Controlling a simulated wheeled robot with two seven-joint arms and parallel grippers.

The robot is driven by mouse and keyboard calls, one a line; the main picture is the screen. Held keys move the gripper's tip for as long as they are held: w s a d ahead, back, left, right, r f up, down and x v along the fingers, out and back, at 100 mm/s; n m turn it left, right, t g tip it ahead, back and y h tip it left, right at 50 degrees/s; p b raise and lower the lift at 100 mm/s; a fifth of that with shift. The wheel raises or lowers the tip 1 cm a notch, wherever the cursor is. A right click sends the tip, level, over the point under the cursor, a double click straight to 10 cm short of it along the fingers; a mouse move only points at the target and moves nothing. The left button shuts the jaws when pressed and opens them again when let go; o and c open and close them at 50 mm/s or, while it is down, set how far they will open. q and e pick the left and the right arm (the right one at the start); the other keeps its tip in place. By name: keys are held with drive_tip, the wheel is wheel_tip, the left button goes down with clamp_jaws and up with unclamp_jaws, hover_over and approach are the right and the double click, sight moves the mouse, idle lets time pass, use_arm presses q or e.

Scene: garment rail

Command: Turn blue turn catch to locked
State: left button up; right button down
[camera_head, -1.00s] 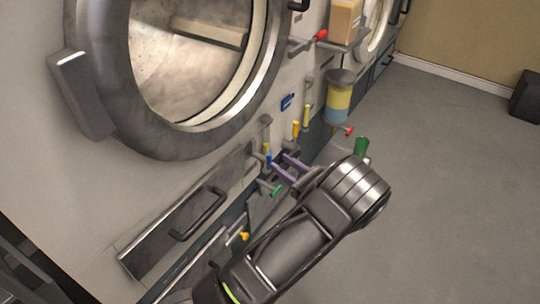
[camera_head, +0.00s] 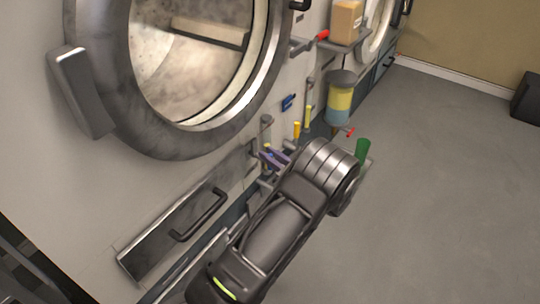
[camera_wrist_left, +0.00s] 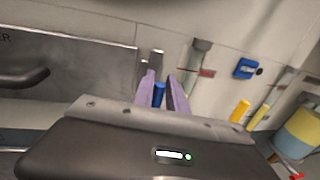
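The blue turn catch (camera_wrist_left: 159,94) shows in the left wrist view as a short blue handle low on the machine front. In the head view only a small part of it (camera_head: 265,152) shows beside my fingers. My left gripper (camera_head: 272,159) has two purple fingers pointed at the machine front. In the left wrist view the gripper (camera_wrist_left: 161,88) is open, with the blue handle between its fingertips and a gap on the right finger's side. I cannot tell whether a finger touches it. The catch's base is hidden. My right gripper is not in view.
Close by are yellow handles (camera_head: 297,130), a blue box-like fitting (camera_head: 288,102), a red-tipped lever (camera_head: 322,36) and a yellow-and-blue container (camera_head: 340,97). A drawer with a dark handle (camera_head: 199,214) lies left.

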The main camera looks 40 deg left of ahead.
use_arm(q)
clamp_jaws()
drive_tip(key=shift+n, duration=0.3)
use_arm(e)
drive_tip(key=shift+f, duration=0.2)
use_arm(q)
drive_tip(key=n+b, duration=0.1)
drive_tip(key=n, duration=0.2)
drive_tip(key=s+n+y+b, duration=0.1)
drive_tip(key=shift+f+b, duration=0.25)
drive_tip(key=shift+b, duration=0.05)
drive_tip(key=n+g+b, duration=0.1)
drive_tip(key=n+b, duration=0.1)
drive_tip(key=n, duration=0.3)
drive_tip(key=s+f+n+g+y+b, duration=0.1)
drive_tip(key=n+b, duration=0.1)
drive_tip(key=n, duration=0.3)
drive_tip(key=f+n+g+b, duration=0.1)
drive_tip(key=n+b, duration=0.2)
drive_tip(key=n, duration=0.2)
drive_tip(key=shift+s+f+n+g, duration=0.2)
drive_tip(key=shift+s+n+g, duration=0.1)
drive_tip(key=shift+s, duration=0.05)
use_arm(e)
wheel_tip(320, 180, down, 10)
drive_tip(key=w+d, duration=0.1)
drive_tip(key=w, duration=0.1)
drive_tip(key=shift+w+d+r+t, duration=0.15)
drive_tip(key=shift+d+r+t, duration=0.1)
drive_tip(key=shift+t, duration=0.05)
